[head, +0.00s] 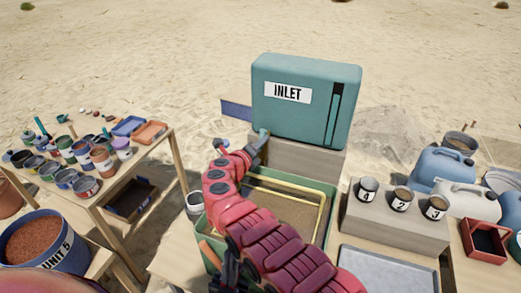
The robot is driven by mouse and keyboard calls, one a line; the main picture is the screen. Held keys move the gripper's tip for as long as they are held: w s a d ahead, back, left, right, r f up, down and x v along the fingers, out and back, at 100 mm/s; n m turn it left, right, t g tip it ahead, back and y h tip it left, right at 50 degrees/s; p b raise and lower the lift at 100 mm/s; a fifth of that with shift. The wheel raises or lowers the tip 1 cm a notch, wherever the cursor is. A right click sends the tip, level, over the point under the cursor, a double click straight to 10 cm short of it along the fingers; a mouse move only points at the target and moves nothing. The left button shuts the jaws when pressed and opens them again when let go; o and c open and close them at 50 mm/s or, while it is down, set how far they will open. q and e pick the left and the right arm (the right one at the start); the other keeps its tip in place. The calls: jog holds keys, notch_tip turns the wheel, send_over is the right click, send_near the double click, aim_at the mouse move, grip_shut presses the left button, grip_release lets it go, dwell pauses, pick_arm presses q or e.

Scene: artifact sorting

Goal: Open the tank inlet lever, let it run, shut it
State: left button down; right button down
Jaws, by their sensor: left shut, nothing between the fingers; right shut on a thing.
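The teal tank (305,115) stands behind the tray, with a white INLET label (287,92) and a dark vertical gauge slot (334,115) on its front. My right arm reaches up from the bottom. Its gripper (261,142) is shut on the inlet lever at the tank's lower left corner. The fingers mostly hide the lever, and its exact angle cannot be told. My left gripper (228,262) is low in the middle, dark, shut and empty, beside the green tray's near left edge. Whether water runs cannot be seen.
A green tray (329,222) with a yellow frame and sand lies below the tank, partly behind my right arm. Three numbered cups stand on a grey block (375,221) to the right. A table crowded with pots (88,187) is left. Jugs (447,163) stand far right.

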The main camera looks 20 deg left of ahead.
dwell(0.3)
jog(key=c, duration=0.8)
grip_release()
jog(key=shift+o, duration=0.2)
